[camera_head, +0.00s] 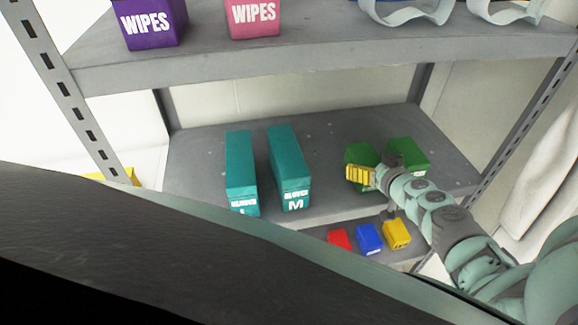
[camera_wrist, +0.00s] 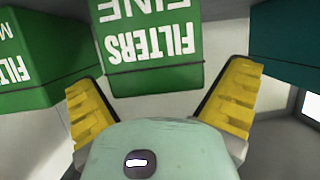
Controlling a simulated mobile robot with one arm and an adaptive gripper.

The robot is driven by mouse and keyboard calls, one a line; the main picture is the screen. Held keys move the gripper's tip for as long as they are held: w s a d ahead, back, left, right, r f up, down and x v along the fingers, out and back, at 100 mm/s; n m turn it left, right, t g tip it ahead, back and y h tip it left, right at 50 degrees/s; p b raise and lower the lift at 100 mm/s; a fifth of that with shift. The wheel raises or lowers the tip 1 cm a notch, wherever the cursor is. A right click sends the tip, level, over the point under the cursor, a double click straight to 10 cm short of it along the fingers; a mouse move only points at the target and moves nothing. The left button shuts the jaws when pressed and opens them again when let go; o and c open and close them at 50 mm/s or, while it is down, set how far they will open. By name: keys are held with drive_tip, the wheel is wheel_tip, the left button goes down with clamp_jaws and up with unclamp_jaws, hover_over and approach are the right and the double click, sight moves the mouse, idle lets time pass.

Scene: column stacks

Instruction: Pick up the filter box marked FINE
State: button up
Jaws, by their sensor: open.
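The green filter box marked FINE (camera_wrist: 150,75) shows in the wrist view, its white lettering upside down. In the head view it is the left of two green boxes (camera_head: 361,153), partly hidden by my gripper. My gripper (camera_head: 361,174), with yellow ribbed fingers, is in front of it. In the wrist view my gripper (camera_wrist: 163,80) is open, one finger to each side of the box's face, with gaps on both sides. I cannot tell how far the fingertips reach along the box.
Another green FILTERS box (camera_wrist: 40,75), its marking partly cut off, stands close beside, on the right in the head view (camera_head: 407,152). Teal glove boxes (camera_head: 290,170) stand left on the same shelf (camera_head: 330,150). Small red, blue and yellow boxes (camera_head: 369,238) sit below. An upper shelf (camera_head: 320,55) overhangs.

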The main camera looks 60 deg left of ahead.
drive_tip(key=shift+a, duration=0.15)
drive_tip(key=c, duration=1.2)
